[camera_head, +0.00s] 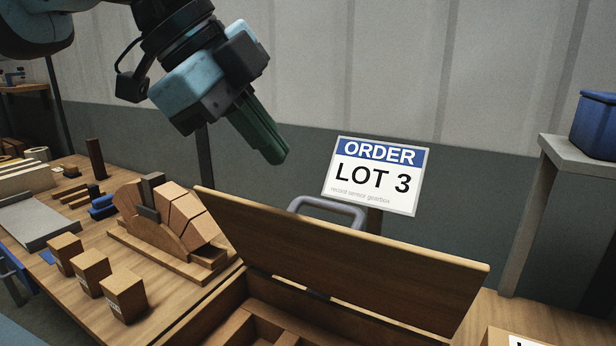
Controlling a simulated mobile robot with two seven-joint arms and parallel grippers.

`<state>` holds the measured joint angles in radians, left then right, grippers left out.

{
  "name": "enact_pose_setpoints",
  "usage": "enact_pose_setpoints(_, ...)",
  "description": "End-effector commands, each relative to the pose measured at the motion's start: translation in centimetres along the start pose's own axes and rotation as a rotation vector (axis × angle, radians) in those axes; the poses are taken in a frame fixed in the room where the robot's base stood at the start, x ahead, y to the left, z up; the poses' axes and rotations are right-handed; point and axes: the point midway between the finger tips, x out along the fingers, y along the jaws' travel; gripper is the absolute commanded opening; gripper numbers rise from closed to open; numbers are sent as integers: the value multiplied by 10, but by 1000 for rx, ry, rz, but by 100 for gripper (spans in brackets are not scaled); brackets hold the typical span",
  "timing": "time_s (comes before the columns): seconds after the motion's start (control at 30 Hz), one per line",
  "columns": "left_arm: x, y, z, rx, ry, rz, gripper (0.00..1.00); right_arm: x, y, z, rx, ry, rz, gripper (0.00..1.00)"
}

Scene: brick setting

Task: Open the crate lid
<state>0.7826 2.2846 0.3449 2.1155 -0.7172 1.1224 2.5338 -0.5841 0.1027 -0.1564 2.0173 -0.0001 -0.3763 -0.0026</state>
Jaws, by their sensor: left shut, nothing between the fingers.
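The wooden crate (205,312) stands on the bench at the bottom middle of the head view. Its lid (345,262) is raised and leans back from the crate, so the compartments inside show. A grey handle (330,207) sticks up behind the lid's upper edge. My left gripper (276,157) is shut and empty. It hangs in the air above the lid's left part, apart from the lid and the handle. The crate's lower front is cut off by the frame. My right gripper is not in view.
An order sign (375,176) reading LOT 3 stands behind the lid. Left of the crate are a wooden arch of blocks (172,222) and three small boxes (92,272). A blue bin (597,125) sits on a shelf (580,158) at right.

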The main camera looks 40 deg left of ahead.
Motion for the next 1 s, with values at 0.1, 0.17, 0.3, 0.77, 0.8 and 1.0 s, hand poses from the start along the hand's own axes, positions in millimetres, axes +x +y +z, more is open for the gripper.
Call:
enact_pose_setpoints(0.1, 14, 1, 0, 0, -1, 6, 0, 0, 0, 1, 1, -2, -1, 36)
enact_pose_setpoints(0.17, 24, 1, 1, 0, -1, 7, 0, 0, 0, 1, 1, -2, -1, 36)
enact_pose_setpoints(0.3, 48, 1, 1, 0, -1, 8, 0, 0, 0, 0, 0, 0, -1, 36)
enact_pose_setpoints(0.77, 96, 1, 0, 0, 2, 2, 0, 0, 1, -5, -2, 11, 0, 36)
enact_pose_setpoints(0.8, 96, 1, 0, 0, 2, 2, 0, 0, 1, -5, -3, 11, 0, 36)
enact_pose_setpoints(1.0, 96, 1, 0, 0, 2, 1, 0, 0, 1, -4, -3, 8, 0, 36)
